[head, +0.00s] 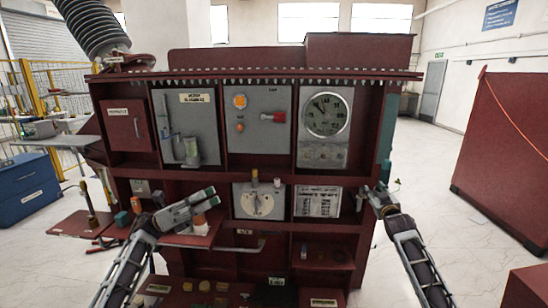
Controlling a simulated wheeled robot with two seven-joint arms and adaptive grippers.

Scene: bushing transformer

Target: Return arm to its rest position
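My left gripper (213,197) is in front of the lower left part of the dark red transformer cabinet (215,174), pointing right above a small shelf. Its fingers lie close together in this view, and I cannot tell whether they are parted. I see nothing clearly held in it. My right gripper (375,189) is at the cabinet's right edge, pointing up and away from me. Its tips look apart with nothing visible between them. Both forearms reach forward from the bottom of the view.
A small shelf (178,240) with an orange and white item stands out below my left gripper. Another shelf (70,226) juts out at left, near a blue drawer cabinet (28,190). A dark red box (505,140) stands at right. Floor between it and the cabinet is clear.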

